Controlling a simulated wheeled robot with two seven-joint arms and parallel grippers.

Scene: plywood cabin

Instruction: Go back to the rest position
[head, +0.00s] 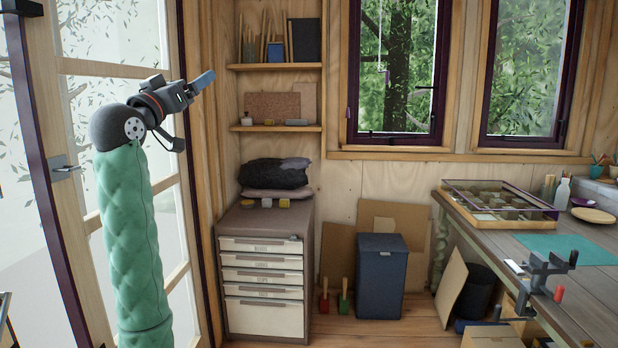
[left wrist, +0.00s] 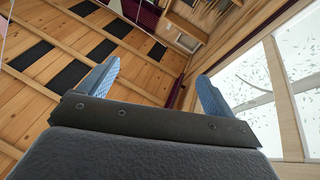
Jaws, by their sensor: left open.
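My left arm stands raised on the left of the head view, in a green padded sleeve. My left gripper (head: 203,82) is at its top, in front of the glazed door and pointing right toward the shelves. In the left wrist view its two blue fingers (left wrist: 158,88) are spread wide apart with nothing between them. The wooden ceiling and the door glass show beyond them, tilted. My right gripper does not show in either view.
A glazed door (head: 125,68) stands close behind my left arm. A drawer cabinet (head: 262,270) and a dark blue bin (head: 381,275) stand along the back wall. A workbench (head: 500,240) with a glass-topped case (head: 497,201) and a vise is at right. Some floor shows between.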

